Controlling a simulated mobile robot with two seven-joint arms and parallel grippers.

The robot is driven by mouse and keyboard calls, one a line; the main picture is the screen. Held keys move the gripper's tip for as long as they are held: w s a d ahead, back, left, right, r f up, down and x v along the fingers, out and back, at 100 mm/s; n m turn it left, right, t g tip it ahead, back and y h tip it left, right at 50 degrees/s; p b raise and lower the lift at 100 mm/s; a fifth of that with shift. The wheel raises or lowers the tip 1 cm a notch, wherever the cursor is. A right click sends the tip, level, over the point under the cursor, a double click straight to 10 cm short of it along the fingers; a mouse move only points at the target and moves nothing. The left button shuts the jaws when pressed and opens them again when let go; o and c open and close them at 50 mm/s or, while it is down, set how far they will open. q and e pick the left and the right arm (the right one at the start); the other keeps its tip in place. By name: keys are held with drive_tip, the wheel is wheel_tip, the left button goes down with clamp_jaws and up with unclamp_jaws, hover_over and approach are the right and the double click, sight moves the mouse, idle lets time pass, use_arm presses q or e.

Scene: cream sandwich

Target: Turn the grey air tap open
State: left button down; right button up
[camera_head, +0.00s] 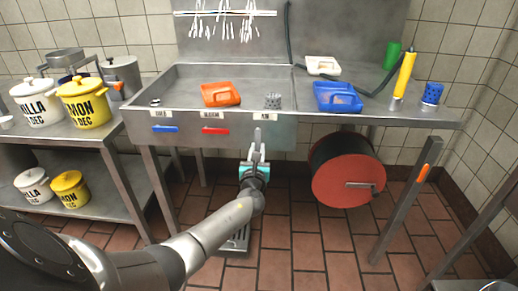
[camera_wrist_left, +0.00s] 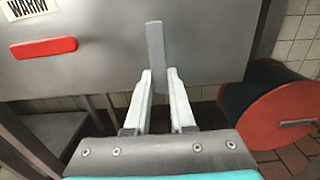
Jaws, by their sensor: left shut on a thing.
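The grey air tap (camera_head: 258,136) is a flat lever on the front of the steel sink, below the right-hand label. It stands upright in the head view and close to upright in the left wrist view (camera_wrist_left: 155,45). My left gripper (camera_head: 257,151) reaches it from below. In the left wrist view my left gripper (camera_wrist_left: 158,76) has its two pale fingers at either side of the lever's lower end, shut on it. The lever's lower tip is partly hidden between the fingers. My right gripper is not in view.
A red lever (camera_head: 215,130) and a blue lever (camera_head: 165,128) lie level to the left on the same panel. A red hose reel (camera_head: 347,186) hangs below the sink at right. Orange (camera_head: 220,95) and blue (camera_head: 338,97) trays are above. The floor below is mostly open.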

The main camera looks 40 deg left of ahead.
use_arm(q)
drive_tip(key=shift+a, duration=0.1)
idle(0.3)
drive_tip(key=c, duration=0.8)
unclamp_jaws()
drive_tip(key=shift+o, duration=0.2)
drive_tip(key=shift+s, duration=0.15)
drive_tip(key=shift+s+d, duration=0.2)
drive_tip(key=shift+d, duration=0.05)
drive_tip(key=p+v, duration=0.5)
drive_tip(key=v, duration=0.9)
drive_tip(key=shift+d, duration=0.15)
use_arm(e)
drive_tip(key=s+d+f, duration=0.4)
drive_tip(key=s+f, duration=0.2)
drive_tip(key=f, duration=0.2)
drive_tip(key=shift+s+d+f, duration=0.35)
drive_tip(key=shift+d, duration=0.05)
use_arm(q)
drive_tip(key=shift+s+f, duration=0.1)
drive_tip(key=shift+s, duration=0.05)
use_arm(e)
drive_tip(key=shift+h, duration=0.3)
